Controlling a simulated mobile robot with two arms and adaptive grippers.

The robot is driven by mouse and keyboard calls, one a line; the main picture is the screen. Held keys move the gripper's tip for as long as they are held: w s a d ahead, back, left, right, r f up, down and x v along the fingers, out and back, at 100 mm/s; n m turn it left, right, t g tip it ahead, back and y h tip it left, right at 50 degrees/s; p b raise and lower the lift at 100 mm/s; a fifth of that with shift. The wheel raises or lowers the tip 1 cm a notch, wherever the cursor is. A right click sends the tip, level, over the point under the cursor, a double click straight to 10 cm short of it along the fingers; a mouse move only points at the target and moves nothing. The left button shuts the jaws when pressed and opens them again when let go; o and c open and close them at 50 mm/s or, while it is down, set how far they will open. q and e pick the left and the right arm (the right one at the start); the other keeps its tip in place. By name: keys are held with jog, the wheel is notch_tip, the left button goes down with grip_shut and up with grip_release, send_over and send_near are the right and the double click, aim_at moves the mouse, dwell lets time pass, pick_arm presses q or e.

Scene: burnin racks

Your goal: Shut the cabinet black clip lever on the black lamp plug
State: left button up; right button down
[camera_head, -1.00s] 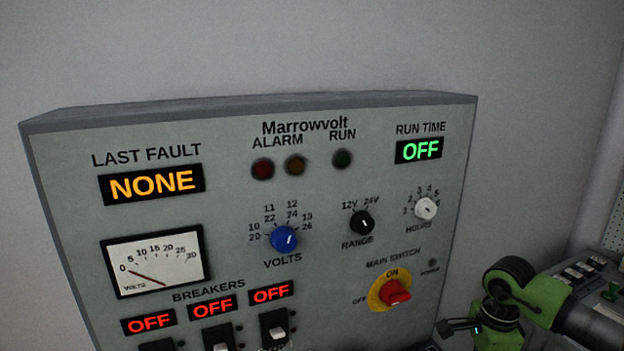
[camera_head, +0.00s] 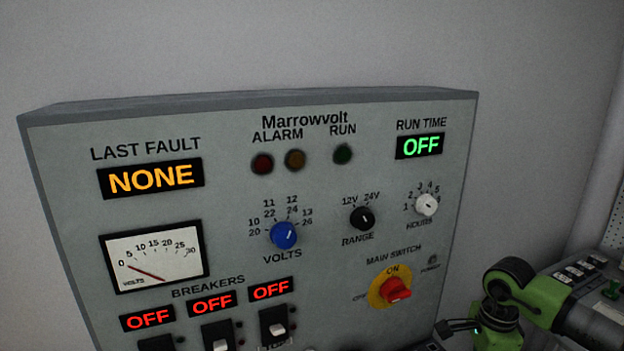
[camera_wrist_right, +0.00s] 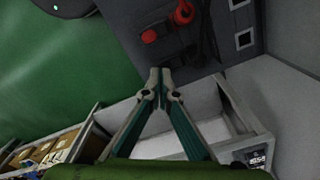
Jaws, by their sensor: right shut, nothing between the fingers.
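In the right wrist view my right gripper (camera_wrist_right: 160,82) is shut and empty, its fingertips together just in front of a dark grey panel (camera_wrist_right: 212,58). A red round part (camera_wrist_right: 148,36) and a red plug-like part (camera_wrist_right: 184,13) sit on this panel beyond the fingertips. Dark shapes lie around them, but I cannot make out the black clip lever or the black lamp plug. In the head view part of my green right arm (camera_head: 545,298) shows at the lower right. My left gripper is in neither view.
The grey Marrowvolt cabinet (camera_head: 330,185) fills the head view, with a red main switch (camera_head: 396,291) and breakers reading OFF. The wrist view shows a pale open-framed bin (camera_wrist_right: 238,112) below the panel, boxes (camera_wrist_right: 42,152) at lower left and a green surface (camera_wrist_right: 60,85).

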jog(key=shift+s+f+b, duration=0.1)
jog(key=shift+f+b, duration=0.8)
jog(key=shift+f, duration=0.25)
dwell(0.9)
jog(key=shift+r, duration=0.1)
jog(key=shift+r+p, duration=0.6)
jog(key=shift+r, duration=0.25)
jog(key=shift+r+p, duration=0.9)
jog(key=shift+r, duration=0.75)
jog(key=shift+f, duration=0.15)
